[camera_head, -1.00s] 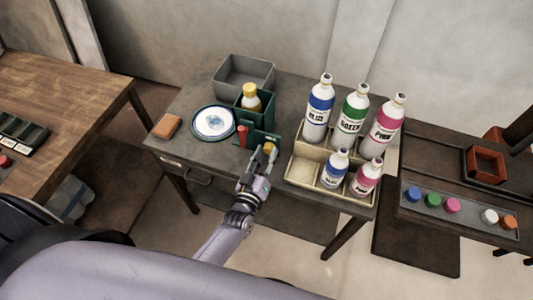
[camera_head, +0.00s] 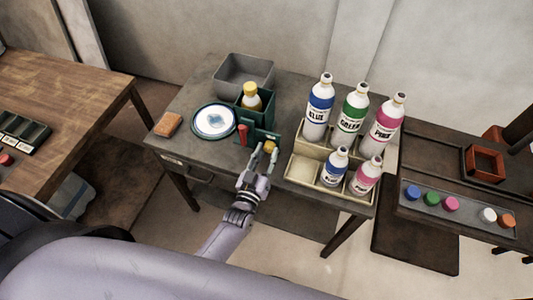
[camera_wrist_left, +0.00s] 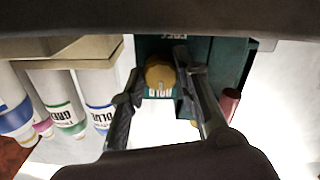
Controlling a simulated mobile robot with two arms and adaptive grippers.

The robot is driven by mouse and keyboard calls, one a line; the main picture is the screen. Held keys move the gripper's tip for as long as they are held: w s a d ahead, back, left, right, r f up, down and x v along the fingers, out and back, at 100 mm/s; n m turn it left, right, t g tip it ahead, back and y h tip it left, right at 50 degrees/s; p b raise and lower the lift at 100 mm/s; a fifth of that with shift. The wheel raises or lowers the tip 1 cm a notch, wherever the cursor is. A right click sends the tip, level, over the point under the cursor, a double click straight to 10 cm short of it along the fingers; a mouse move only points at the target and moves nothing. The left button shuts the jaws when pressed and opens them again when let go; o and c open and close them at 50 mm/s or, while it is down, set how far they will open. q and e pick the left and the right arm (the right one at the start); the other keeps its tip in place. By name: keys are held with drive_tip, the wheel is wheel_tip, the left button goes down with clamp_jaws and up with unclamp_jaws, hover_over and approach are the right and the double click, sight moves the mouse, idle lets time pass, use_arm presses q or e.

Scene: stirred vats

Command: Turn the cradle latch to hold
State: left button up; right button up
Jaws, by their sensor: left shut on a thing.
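The dark green cradle (camera_head: 266,125) stands at the front of the middle table, with a yellow-capped bottle (camera_head: 251,97) upright in it. The cradle latch is a round yellow knob (camera_head: 270,146) low on its front, seen close in the left wrist view (camera_wrist_left: 159,73). Small lettering on the green plate lies above and below the knob there, partly covered and hard to read. My left gripper (camera_head: 265,152) has one finger on each side of the knob and is shut on it; its fingers also show in the left wrist view (camera_wrist_left: 160,75). My right gripper is out of view.
A red post (camera_head: 242,134) stands at the cradle's left, near a round white dish (camera_head: 213,122). A grey bin (camera_head: 243,74) is behind. A beige divided crate (camera_head: 303,181) with several labelled bottles is close on the right. An orange block (camera_head: 168,125) lies at the left edge.

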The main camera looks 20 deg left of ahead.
use_arm(q)
drive_tip(key=o, duration=1.2)
drive_tip(key=shift+c, duration=0.2)
drive_tip(key=shift+s, duration=0.1)
drive_tip(key=s, duration=1.1)
drive_tip(key=shift+s+a, duration=0.2)
drive_tip(key=shift+s, duration=0.2)
